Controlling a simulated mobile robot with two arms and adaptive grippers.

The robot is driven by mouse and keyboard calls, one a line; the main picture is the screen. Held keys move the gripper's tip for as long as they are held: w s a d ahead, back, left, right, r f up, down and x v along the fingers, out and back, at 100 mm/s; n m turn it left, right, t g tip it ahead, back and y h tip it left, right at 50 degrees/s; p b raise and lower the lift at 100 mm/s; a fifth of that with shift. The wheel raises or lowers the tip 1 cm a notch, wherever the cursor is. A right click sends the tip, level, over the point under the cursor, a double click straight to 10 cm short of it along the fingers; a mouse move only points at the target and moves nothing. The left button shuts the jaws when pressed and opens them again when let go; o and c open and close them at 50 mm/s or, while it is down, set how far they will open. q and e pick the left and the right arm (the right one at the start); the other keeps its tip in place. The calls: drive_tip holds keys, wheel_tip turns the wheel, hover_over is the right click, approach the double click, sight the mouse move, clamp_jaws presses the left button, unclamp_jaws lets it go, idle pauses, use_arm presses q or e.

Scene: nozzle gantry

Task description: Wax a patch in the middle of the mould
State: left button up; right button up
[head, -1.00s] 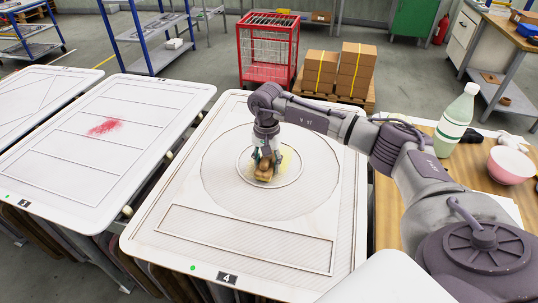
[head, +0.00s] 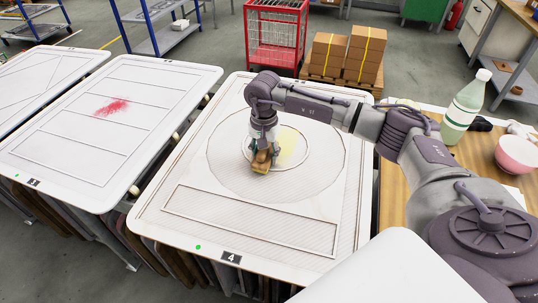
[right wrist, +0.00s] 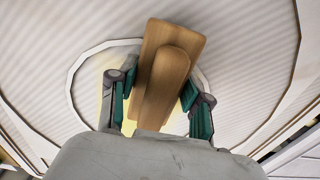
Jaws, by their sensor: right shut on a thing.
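The mould (head: 205,225) is a pale panel marked 4, with a large circle, a smaller ring inside it and a long rectangle nearer the front. A yellow patch (head: 291,145) shows inside the small ring, to the right of my right gripper. My right gripper (head: 261,154) is shut on a wooden block with a raised grip (head: 261,162). The block is at the left front part of the small ring, close over the surface; contact cannot be told. In the right wrist view, the block (right wrist: 167,75) sits between the green-padded fingers. My left gripper is not in view.
Another panel marked 3 (head: 60,155) with a red smear (head: 113,107) lies to the left. At right, a wooden table (head: 393,205) holds a green-and-white bottle (head: 464,110) and a pink bowl (head: 516,154). A red cage (head: 273,35) and stacked boxes (head: 365,52) stand behind.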

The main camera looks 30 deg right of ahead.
drive_tip(key=shift+w+d+f+b, duration=0.15)
drive_tip(key=shift+w+d+b, duration=0.3)
drive_tip(key=shift+w+b, duration=0.15)
drive_tip(key=shift+w+d+b, duration=0.55)
drive_tip(key=shift+w+d, duration=0.2)
drive_tip(key=shift+d, duration=0.15)
drive_tip(key=shift+w+d+b, duration=0.45)
drive_tip(key=shift+d+b, duration=0.05)
drive_tip(key=shift+w+d+b, duration=0.95)
drive_tip(key=shift+w+d, duration=0.2)
drive_tip(key=shift+d, duration=0.2)
drive_tip(key=shift+w+d+b, duration=1.3)
drive_tip(key=shift+w+d, duration=0.65)
drive_tip(key=shift+d, duration=0.25)
drive_tip(key=shift+r, duration=0.2)
drive_tip(key=shift+r+p, duration=2.35)
drive_tip(key=shift+r, duration=0.7)
